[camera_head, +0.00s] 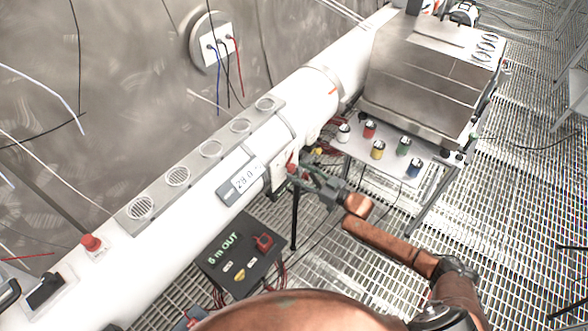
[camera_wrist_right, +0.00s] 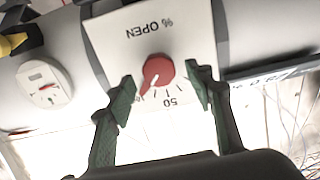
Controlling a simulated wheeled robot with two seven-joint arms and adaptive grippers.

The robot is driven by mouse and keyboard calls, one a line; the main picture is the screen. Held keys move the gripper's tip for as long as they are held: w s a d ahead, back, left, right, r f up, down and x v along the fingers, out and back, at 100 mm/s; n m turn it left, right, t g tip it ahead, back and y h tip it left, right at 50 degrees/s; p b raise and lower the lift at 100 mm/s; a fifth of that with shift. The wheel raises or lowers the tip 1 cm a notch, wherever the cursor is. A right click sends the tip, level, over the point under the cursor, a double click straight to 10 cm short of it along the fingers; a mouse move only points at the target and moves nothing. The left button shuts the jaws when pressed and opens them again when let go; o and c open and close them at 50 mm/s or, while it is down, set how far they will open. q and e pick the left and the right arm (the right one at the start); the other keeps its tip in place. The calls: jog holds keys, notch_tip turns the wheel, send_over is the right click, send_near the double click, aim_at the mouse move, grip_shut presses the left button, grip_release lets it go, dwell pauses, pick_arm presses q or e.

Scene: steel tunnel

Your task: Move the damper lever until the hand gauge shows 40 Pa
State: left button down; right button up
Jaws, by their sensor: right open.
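The damper lever is a red knob with a pointer (camera_wrist_right: 157,69) on a white plate marked "% OPEN" (camera_wrist_right: 110,38), upside down in the right wrist view. Its pointer angles down and left, left of the "50" mark. My left gripper is not visible.
A black "5 m OUT" box (camera_head: 240,252) stands below the pipe. A white table (camera_head: 395,165) with several coloured cans and a steel box (camera_head: 420,75) stand right. A round dial (camera_wrist_right: 45,85) sits beside the plate. A red button (camera_head: 91,242) is on the pipe. Loose cables hang about.

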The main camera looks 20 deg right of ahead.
jog(key=shift+x, duration=1.4)
jog(key=shift+c, duration=0.4)
jog(key=c, duration=1.1)
